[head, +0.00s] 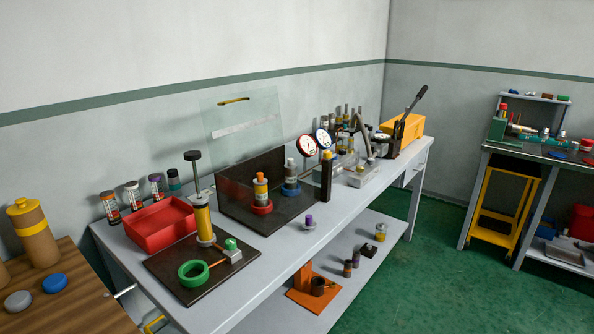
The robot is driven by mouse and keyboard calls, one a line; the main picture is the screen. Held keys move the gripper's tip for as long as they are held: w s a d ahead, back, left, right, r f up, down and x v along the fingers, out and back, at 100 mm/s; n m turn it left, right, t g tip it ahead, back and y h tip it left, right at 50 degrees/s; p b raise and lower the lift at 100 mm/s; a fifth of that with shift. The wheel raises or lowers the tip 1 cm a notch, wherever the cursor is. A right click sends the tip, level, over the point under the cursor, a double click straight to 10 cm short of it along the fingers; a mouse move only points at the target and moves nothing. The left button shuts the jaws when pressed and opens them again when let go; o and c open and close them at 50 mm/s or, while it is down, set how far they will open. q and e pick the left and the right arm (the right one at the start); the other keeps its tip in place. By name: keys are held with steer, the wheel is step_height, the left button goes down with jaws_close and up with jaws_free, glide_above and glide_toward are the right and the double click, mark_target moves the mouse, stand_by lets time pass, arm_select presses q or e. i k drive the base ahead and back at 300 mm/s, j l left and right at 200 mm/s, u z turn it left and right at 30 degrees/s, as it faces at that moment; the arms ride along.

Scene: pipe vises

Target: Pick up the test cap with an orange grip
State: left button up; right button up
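An orange grip (260,176) shows at the top of a short upright yellow and dark cylinder (261,190). The cylinder stands in a red round base (261,207) on a dark mat, in front of a black upright panel. The cap's lower part is too small to tell apart from the cylinder. A similar small piece with a purple grip (309,219) stands on the bare grey bench to the right. Neither of my grippers is in view.
A blue-based cylinder (290,180) stands just right of the red base. A black post with a yellow top (326,178) stands further right. A clear panel (240,125) rises behind. A red tray (160,225) and green ring (193,273) lie left. The bench's front edge is mostly clear.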

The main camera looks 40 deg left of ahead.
mark_target(260, 181)
steer(key=i+u, duration=0.4)
steer(key=i+l+u, duration=0.15)
steer(key=i+u, duration=0.25)
steer(key=i+l+u, duration=0.25)
steer(key=u, duration=0.15)
steer(key=i+l+u, duration=0.35)
